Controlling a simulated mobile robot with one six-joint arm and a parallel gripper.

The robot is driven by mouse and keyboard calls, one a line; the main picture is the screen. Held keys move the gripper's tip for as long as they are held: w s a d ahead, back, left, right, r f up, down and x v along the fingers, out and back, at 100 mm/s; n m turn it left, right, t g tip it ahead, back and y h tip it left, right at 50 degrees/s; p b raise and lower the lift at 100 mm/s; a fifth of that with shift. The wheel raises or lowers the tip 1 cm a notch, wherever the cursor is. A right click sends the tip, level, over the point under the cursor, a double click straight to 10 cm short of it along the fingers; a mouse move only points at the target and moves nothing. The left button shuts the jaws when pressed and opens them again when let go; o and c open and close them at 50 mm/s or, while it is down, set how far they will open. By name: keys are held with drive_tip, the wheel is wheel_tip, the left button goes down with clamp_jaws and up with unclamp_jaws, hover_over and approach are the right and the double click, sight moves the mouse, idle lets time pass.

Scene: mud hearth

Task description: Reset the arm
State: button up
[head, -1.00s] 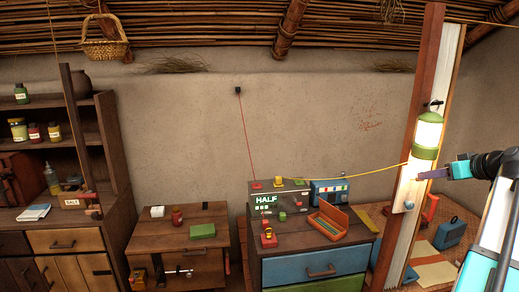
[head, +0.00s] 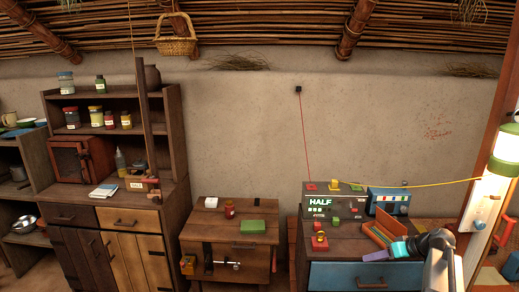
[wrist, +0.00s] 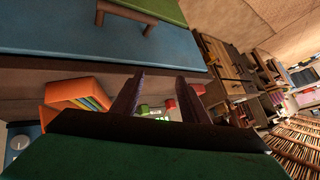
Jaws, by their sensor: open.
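My gripper (head: 376,256) shows at the lower right of the head view, with a purple tip and a teal body. It appears in front of the chest with the blue drawer (head: 335,276). In the wrist view its two dark fingers (wrist: 160,76) stand apart with nothing held between them. My arm comes in from the lower right and is bent at the dark joint behind the gripper.
The chest bears a grey box marked HALF (head: 345,202), a blue radio-like box (head: 389,201) and an open orange case (head: 380,236). A lit lantern (head: 505,150) hangs on the right post. A low wooden cabinet (head: 222,234) stands left.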

drive_tip(key=s+a+f+g, duration=0.2)
drive_tip(key=s+a+f, duration=0.1)
drive_tip(key=a+f, duration=0.5)
drive_tip(key=s+a+f+g, duration=0.2)
drive_tip(key=a+f, duration=0.5)
drive_tip(key=f, duration=0.2)
drive_tip(key=s+a+f+n+g, duration=0.1)
drive_tip(key=s+a+f+g, duration=0.3)
drive_tip(key=s+a+f, duration=0.8)
drive_tip(key=s+a+f+g+h, duration=0.1)
drive_tip(key=s+a+f+g, duration=0.1)
drive_tip(key=s+f, duration=0.4)
drive_tip(key=s+a+f+g+h, duration=0.15)
drive_tip(key=s+f, duration=0.25)
drive_tip(key=s, duration=0.5)
drive_tip(key=s+d+f+m+h, duration=0.3)
drive_tip(key=s+d, duration=0.1)
drive_tip(key=s, duration=0.6)
drive_tip(key=shift+s+d+g+b, duration=0.3)
drive_tip(key=shift+g+b, duration=0.1)
drive_tip(key=shift+g, duration=0.05)
